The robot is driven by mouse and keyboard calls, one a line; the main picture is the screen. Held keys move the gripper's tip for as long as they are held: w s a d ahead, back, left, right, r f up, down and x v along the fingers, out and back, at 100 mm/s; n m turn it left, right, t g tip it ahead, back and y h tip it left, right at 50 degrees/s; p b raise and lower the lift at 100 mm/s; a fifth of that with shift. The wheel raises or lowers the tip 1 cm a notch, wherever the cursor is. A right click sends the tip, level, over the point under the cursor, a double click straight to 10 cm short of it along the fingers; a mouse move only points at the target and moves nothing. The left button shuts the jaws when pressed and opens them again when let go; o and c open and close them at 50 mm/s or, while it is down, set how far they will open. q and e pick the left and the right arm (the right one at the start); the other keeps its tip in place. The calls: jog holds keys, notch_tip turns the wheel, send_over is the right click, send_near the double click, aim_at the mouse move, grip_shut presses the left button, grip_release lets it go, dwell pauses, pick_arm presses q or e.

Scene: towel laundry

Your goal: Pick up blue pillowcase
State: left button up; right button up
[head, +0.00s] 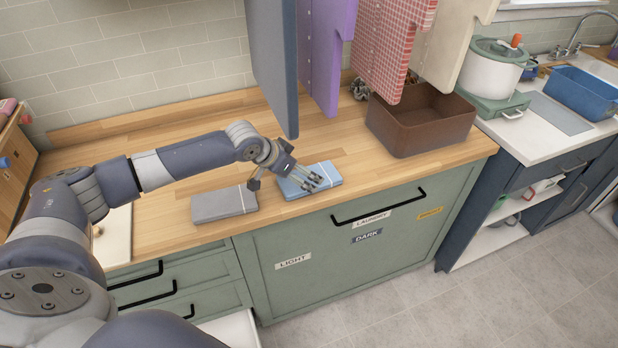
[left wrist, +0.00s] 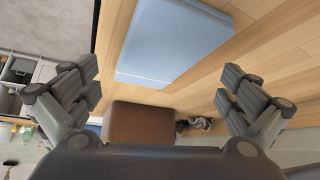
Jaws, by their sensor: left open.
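The blue pillowcase (head: 322,178) lies folded flat on the wooden counter near its front edge. In the left wrist view the blue pillowcase (left wrist: 172,42) shows ahead, between the spread fingers. My left gripper (head: 296,180) is over the left part of the pillowcase, with its fingers partly covering it in the head view. The left gripper (left wrist: 165,95) is open with nothing between its fingers. I cannot tell whether the fingertips touch the cloth. My right gripper is in neither view.
A folded grey cloth (head: 224,204) lies left of the pillowcase. A brown box (head: 425,131) stands to the right on the counter (head: 100,165). Blue, purple (head: 325,50), red-checked and cream cloths hang above. A green pot stand and blue basin (head: 583,92) are farther right.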

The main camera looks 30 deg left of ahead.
aim_at(306, 178)
pick_arm(q)
jog(key=shift+p+x, duration=0.4)
jog(key=shift+x, duration=1.55)
jog(key=c, duration=1)
jog(key=shift+o, duration=0.2)
jog(key=shift+s, duration=0.1)
